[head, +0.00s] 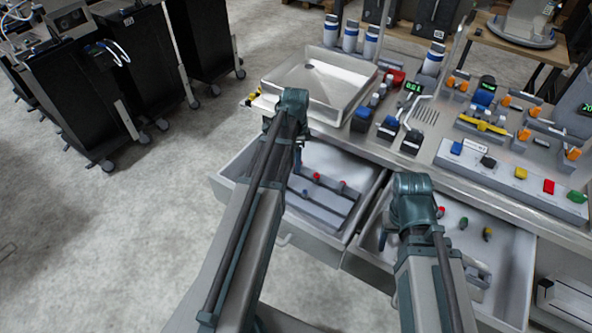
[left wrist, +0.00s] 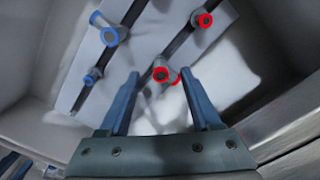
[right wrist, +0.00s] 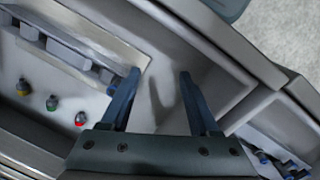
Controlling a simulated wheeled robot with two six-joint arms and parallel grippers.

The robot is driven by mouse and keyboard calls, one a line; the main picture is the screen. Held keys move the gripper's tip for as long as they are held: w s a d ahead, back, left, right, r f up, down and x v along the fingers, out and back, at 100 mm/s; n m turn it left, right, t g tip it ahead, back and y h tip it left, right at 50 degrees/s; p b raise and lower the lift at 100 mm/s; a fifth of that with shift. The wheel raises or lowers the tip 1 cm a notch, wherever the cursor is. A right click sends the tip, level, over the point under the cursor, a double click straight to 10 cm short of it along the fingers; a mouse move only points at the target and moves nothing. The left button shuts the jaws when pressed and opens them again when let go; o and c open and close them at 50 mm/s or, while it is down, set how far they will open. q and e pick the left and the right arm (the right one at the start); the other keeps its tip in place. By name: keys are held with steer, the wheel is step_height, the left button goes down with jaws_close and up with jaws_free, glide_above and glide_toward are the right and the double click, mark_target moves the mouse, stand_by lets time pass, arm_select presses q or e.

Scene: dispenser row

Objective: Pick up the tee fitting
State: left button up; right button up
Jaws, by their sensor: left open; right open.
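My left gripper (left wrist: 160,74) is open over the left drawer. In the left wrist view, a grey fitting with red-ringed ends (left wrist: 163,72) appears between its fingertips; it looks like a tee. I cannot tell whether the fingers touch it. A grey fitting with blue rings (left wrist: 108,31) lies further up and left and also looks branched. A smaller blue-ringed fitting (left wrist: 92,77) and another red-ringed fitting (left wrist: 204,21) lie nearby. In the head view, my left arm hides part of this drawer. My right gripper (right wrist: 160,72) is open and empty over the right drawer.
The fittings lie along dark slots in a light insert (left wrist: 150,30) inside the left drawer (head: 363,208). The right drawer (head: 513,262) holds several small coloured parts. Drawer walls stand close around both grippers. The worktop behind carries a metal tray (head: 318,82) and bottles.

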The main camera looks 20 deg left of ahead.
arm_select(q)
step_height(320, 180, down, 4)
steer(key=b, duration=0.3)
arm_select(e)
step_height(320, 180, down, 4)
steer(key=shift+r, duration=0.1)
arm_select(q)
steer(key=shift+r, duration=0.15)
arm_select(e)
steer(key=shift+r, duration=0.1)
arm_select(q)
jaws_close()
